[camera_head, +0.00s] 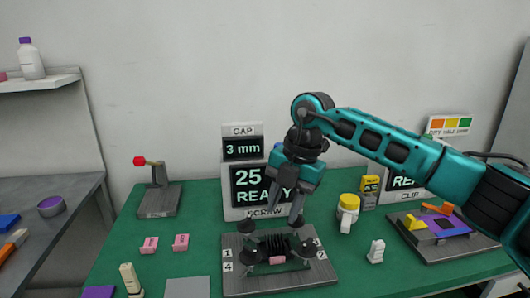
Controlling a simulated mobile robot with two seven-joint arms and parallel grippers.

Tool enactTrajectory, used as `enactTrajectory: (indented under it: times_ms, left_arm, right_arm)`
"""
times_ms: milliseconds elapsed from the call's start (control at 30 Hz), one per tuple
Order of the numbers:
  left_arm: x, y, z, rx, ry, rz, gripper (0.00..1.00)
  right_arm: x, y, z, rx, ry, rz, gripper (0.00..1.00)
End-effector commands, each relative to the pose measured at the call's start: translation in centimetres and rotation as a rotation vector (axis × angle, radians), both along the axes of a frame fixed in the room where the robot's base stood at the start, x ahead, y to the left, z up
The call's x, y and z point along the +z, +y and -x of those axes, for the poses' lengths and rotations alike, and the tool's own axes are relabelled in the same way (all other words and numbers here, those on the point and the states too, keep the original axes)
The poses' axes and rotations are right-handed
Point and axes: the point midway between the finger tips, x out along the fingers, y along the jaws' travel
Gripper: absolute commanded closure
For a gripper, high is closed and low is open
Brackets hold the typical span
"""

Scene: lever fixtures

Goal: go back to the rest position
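My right arm reaches in from the right. Its gripper (271,220) points down with its two fingers spread apart, above the lever fixture. I see nothing held between the fingers. The lever fixture is a grey plate (240,284) with several black round knobs and a dark ribbed part in the middle. A pink block (277,260) sits at the front of that middle part. Whether the fingertips touch the knobs behind them is hard to tell. My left gripper does not show.
A display (249,149) stands behind the fixture. A red-tipped lever stand (157,190) is at the left, two pink blocks (149,245) nearby. A yellow-topped white object (348,208) and a plate with coloured pieces (447,240) are at the right. Green table (205,205) shows bare between.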

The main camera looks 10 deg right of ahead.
Motion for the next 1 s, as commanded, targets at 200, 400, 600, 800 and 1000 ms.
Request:
enactTrajectory:
  times_ms: [200,400,600,800,1000]
  left_arm:
    - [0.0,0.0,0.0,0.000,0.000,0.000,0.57]
    - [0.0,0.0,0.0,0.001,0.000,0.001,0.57]
    - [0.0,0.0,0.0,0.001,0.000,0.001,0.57]
    - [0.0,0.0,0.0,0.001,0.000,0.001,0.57]
    - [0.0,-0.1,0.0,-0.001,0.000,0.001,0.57]
  right_arm:
    - [-1.0,13.8,5.9,0.211,-0.021,-0.674,0.62]
    - [4.8,19.4,8.8,0.095,-0.110,-1.279,0.62]
    - [9.5,16.7,7.1,-0.318,-0.240,-1.708,0.62]
    - [7.5,8.8,4.0,-0.940,-0.350,-1.834,0.62]
    - [-1.2,-0.2,4.6,-1.595,-0.370,-1.603,0.62]
